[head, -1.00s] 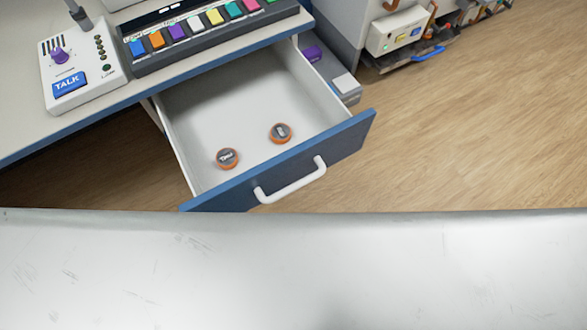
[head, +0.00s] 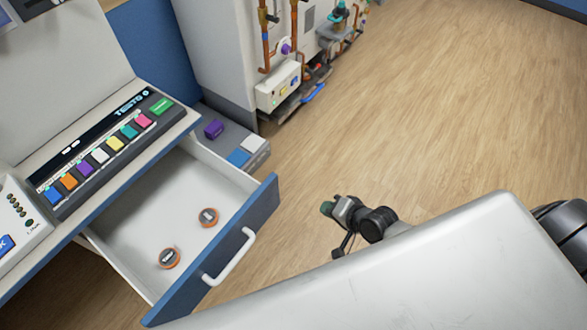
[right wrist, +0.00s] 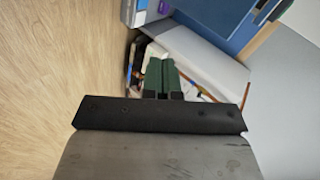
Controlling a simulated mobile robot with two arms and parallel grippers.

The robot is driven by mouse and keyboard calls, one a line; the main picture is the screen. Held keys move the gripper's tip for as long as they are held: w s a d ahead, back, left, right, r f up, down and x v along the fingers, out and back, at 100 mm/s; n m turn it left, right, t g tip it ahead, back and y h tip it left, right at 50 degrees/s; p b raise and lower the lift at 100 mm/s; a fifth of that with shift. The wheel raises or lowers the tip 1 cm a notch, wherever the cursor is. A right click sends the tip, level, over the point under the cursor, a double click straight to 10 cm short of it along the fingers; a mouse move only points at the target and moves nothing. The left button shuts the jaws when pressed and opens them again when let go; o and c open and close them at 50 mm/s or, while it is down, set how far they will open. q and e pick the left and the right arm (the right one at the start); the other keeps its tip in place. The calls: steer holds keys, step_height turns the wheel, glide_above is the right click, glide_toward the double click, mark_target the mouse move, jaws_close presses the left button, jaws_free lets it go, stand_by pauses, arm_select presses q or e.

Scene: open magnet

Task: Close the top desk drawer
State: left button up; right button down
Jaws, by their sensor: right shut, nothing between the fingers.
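The top desk drawer (head: 215,262) is pulled out in the head view. It has a blue front, white inner walls and a white bar handle (head: 231,258). Two round orange-and-grey items, one near the middle (head: 208,217) and one nearer the front left (head: 169,258), lie on its floor. My right gripper (head: 327,208) is right of the drawer front, apart from it and its handle, with floor between. In the right wrist view its green fingers (right wrist: 162,75) are together and empty. My left gripper is not in view.
The desk (head: 95,205) carries a panel of coloured buttons (head: 103,154). A grey low unit with a purple item (head: 214,129) stands beyond the drawer. A white cabinet with copper pipes (head: 279,88) is at the back. The wooden floor (head: 440,110) to the right is clear.

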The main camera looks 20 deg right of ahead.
step_height(320, 180, up, 7)
steer(key=a+m+y, duration=0.1)
steer(key=a, duration=0.1)
glide_toward(276, 179)
step_height(276, 179, down, 4)
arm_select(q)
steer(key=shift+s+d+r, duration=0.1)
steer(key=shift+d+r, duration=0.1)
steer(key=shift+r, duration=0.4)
arm_select(e)
steer(key=shift+t+y, duration=0.3)
steer(key=shift+y, duration=0.1)
steer(key=shift+w+a+f, duration=0.1)
steer(key=shift+w+a, duration=0.7)
steer(key=shift+w, duration=0.35)
steer(key=shift+w+a, duration=0.8)
steer(key=shift+w, duration=0.4)
